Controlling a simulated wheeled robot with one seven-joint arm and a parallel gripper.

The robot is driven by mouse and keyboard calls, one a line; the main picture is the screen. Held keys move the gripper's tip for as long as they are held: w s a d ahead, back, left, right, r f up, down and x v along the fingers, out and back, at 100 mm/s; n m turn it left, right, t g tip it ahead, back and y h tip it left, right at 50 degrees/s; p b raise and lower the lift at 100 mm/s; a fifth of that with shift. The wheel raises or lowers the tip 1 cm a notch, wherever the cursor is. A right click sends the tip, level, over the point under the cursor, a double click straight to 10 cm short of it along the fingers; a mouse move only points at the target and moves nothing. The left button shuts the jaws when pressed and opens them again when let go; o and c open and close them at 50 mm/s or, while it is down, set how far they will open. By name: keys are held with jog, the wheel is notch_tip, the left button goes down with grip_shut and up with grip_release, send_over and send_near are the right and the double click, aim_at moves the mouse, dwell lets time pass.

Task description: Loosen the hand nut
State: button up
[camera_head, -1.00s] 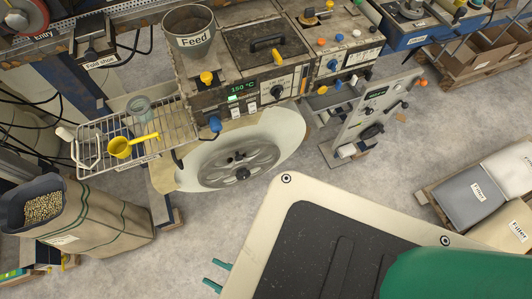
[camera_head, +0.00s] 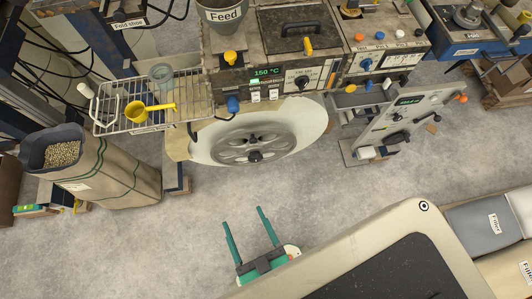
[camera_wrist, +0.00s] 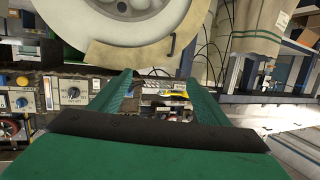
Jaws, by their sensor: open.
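A large white reel (camera_head: 304,128) with a grey spoked hub (camera_head: 232,150) hangs below the machine in the head view. A small dark knob (camera_head: 255,156) sits at the hub's centre and looks like the hand nut. My gripper (camera_head: 244,218) is open and empty, below the reel in the picture and well apart from it. In the wrist view, my open gripper (camera_wrist: 158,84) has nothing between its green fingers. The white reel (camera_wrist: 152,40) fills the upper part there, its hub cut off by the top edge; I cannot make out the nut clearly.
A wire rack (camera_head: 108,107) with a yellow scoop (camera_head: 137,111) juts out left of the reel. A sack of pellets (camera_head: 120,175) stands at left. A control stand (camera_head: 395,120) is at right. Grey floor (camera_head: 200,235) around my gripper is clear.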

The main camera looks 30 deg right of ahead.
jog(key=w+d+f+m+h, duration=0.1)
jog(key=w+d+f, duration=0.1)
jog(key=f, duration=0.5)
jog(key=w+d+f+m+t+h, duration=0.1)
jog(key=w+f+m, duration=0.1)
jog(key=f, duration=0.6)
jog(key=w+d+f+m, duration=0.1)
jog(key=w+d+f, duration=0.15)
jog(key=f, duration=0.45)
jog(key=m+t+h, duration=0.1)
jog(key=m+h, duration=0.2)
jog(key=m, duration=0.2)
send_near(257, 161)
jog(key=shift+n, duration=0.3)
jog(key=x, duration=0.8)
jog(key=shift+w+r, duration=0.1)
jog(key=shift+w, duration=0.2)
jog(key=c, duration=1.1)
